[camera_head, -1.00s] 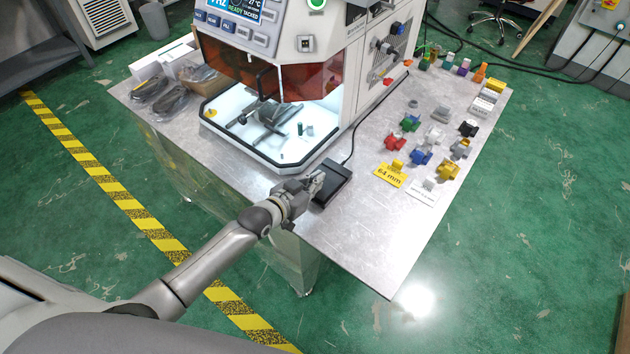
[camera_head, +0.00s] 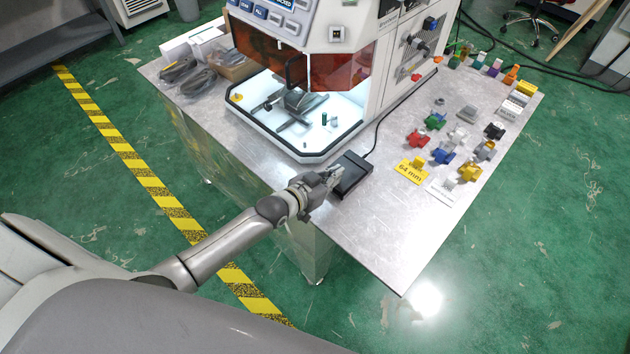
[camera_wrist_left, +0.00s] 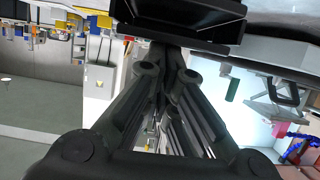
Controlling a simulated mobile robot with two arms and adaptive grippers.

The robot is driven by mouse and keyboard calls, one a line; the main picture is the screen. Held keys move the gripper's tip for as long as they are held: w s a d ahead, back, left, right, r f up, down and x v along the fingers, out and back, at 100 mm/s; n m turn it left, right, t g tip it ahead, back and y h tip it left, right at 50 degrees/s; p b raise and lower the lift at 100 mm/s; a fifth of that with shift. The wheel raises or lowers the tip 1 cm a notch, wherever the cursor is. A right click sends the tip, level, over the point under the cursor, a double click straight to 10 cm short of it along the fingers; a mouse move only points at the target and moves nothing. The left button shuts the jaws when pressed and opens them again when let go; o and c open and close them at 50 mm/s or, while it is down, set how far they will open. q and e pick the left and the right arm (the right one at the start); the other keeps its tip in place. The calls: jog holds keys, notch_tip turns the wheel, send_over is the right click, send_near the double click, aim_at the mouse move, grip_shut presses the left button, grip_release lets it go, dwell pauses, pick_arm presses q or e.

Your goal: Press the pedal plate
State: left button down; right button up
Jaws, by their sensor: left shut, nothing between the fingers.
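The black pedal plate (camera_head: 353,172) lies on the metal table in front of the machine, near the table's front edge. A cable runs from it along the machine's side. My left gripper (camera_head: 336,179) is shut and empty, at the pedal's left front side. In the left wrist view the shut fingers (camera_wrist_left: 170,55) point towards the dark pedal housing (camera_wrist_left: 185,22) at the top of the picture. I cannot tell whether the fingertips touch the plate. My right gripper is not in view.
The white machine (camera_head: 345,45) with an orange shield and a lit work bay (camera_head: 300,125) stands behind the pedal. Coloured clamp parts and a yellow "64 mm" sign (camera_head: 411,171) stand to the right. Bagged parts (camera_head: 185,75) lie at the left. The table's front right is clear.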

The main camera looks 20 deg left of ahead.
pick_arm(q)
notch_tip(320, 180, up, 3)
jog(key=shift+s+a+r+p, duration=0.1)
jog(key=shift+s+r+p, duration=0.1)
jog(key=shift+p, duration=0.75)
jog(key=f+b+v, duration=0.1)
jog(key=b+v, duration=0.1)
jog(key=v, duration=0.7)
jog(key=shift+s+a+f+b, duration=0.15)
jog(key=shift+s+f+b, duration=0.15)
jog(key=shift+s, duration=0.2)
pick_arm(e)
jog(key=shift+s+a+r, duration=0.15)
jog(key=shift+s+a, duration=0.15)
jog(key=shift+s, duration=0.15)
pick_arm(q)
jog(key=w+r+b, duration=0.1)
jog(key=b, duration=0.2)
jog(key=r+b, duration=0.2)
jog(key=b, duration=0.2)
jog(key=shift+w+r, duration=0.1)
jog(key=shift+w, duration=0.3)
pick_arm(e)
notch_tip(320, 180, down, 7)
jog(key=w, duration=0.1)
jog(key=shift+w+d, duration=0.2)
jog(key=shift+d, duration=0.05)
pick_arm(q)
jog(key=shift+w, duration=0.1)
